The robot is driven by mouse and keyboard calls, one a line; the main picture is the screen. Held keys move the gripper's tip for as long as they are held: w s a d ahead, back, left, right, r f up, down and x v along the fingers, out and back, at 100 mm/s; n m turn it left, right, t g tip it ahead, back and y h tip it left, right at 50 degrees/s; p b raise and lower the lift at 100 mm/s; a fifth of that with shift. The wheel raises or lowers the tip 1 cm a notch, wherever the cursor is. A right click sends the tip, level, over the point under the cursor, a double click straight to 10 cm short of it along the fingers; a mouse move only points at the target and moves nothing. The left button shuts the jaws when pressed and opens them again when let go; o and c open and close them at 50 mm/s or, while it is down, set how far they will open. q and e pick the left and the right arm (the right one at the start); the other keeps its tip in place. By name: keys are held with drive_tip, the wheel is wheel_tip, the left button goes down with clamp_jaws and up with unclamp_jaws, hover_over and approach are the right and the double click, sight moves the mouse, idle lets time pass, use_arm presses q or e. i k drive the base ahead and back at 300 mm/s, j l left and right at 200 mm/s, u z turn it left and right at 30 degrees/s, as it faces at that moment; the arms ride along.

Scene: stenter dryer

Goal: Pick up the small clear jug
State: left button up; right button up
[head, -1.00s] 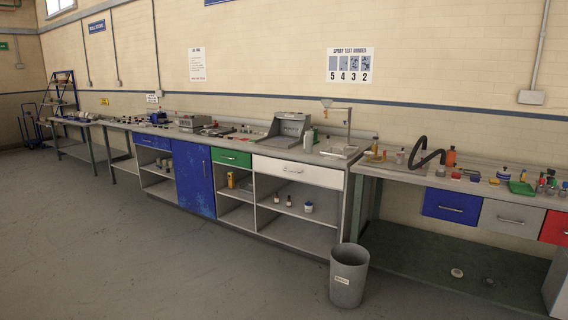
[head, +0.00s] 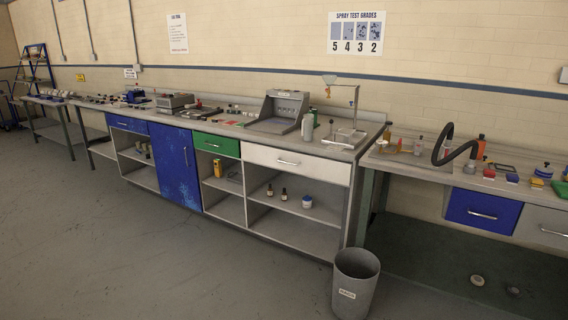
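I cannot single out the small clear jug for certain at this distance. A small, pale, see-through container (head: 418,146) stands on the right-hand bench, left of a black curved hose (head: 440,147); its shape is too small to tell whether it is a jug. Neither of my grippers is in view.
A long bench with a white drawer (head: 297,163), a green drawer (head: 216,145) and open shelves runs along the wall. A grey bin (head: 355,285) stands on the floor before the right-hand bench (head: 400,168). The floor at left is clear.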

sight(308, 122)
drive_tip(key=i+u, duration=0.1)
drive_tip(key=i, duration=0.75)
drive_tip(key=i+l, duration=0.2)
drive_tip(key=i, duration=0.6)
drive_tip(key=i+j+u, duration=0.05)
